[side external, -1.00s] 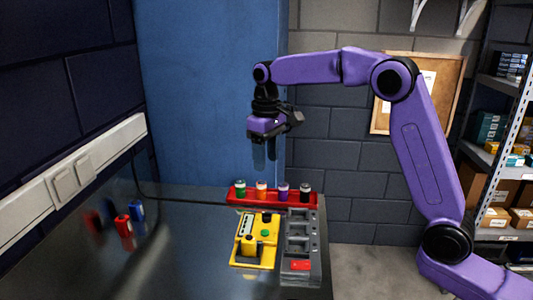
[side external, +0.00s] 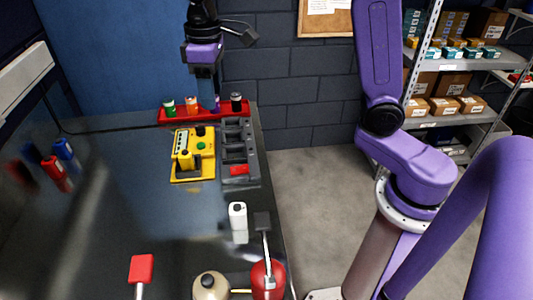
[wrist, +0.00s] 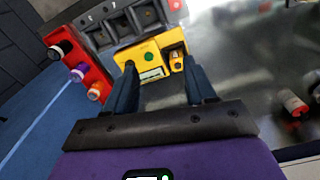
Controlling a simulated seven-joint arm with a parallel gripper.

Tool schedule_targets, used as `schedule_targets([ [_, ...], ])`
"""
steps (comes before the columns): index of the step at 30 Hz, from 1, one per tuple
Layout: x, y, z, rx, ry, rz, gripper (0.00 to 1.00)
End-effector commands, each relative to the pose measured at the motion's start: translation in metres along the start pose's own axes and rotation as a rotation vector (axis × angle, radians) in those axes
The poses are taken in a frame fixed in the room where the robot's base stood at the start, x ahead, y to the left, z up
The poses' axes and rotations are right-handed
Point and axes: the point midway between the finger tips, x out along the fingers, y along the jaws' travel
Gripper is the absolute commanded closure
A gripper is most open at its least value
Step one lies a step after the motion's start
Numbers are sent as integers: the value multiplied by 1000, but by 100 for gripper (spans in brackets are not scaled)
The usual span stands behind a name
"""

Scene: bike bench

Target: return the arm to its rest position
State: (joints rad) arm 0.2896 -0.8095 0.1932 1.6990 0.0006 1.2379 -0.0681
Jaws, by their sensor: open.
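My gripper (side external: 207,100) is open and empty. In the side external view it points down, with its fingers in front of or above the red tray (side external: 172,118); I cannot tell the exact gap. In the wrist view my gripper (wrist: 160,78) shows its two dark blue fingers spread apart with nothing between them. Beyond the fingertips is a yellow fixture (wrist: 150,60) with a green button. My purple arm rises from its base at the right of the side external view and runs out of the top of the picture.
The red tray holds several small bottles. A grey bin strip (side external: 234,155) stands right of the yellow fixture. A white bottle (side external: 238,222) and a red canister (side external: 267,280) stand nearer. Red (side external: 56,172) and blue (side external: 66,152) items stand at left. The bench's middle is clear.

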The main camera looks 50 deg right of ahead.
Motion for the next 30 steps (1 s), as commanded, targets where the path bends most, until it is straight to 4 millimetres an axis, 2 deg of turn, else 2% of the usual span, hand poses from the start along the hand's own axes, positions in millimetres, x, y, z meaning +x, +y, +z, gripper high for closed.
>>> schedule_targets([
  [3,5,-20,32,-69,2,-1,45],
  [9,17,-48,88,-186,7,-3,45],
  [15,32,-67,150,-299,11,-6,45],
  [21,50,-77,213,-411,15,-9,45],
  [25,60,-79,244,-467,17,-11,45],
  [30,67,-80,265,-503,18,-12,45],
])
